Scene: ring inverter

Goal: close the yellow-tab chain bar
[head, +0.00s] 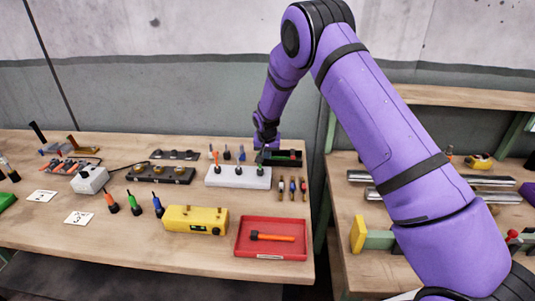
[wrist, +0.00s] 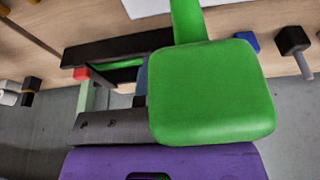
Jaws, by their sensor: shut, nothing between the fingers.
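A yellow upright block (head: 358,235) stands at the left end of a grey-green bar (head: 380,240) on the right-hand bench; it may be the yellow-tab chain bar, but my arm hides the bar's right part. My gripper (head: 264,147) is far from it, over the back right of the left bench, beside a dark tray (head: 297,158) with green inside. The gripper is shut and holds nothing; its fingertips are hard to make out.
On the left bench, a white block with knobs (head: 237,178), a yellow box (head: 195,219) and a red tray (head: 270,238) stand near my gripper. Metal rails (head: 440,181) lie on the right bench. A gap separates the benches.

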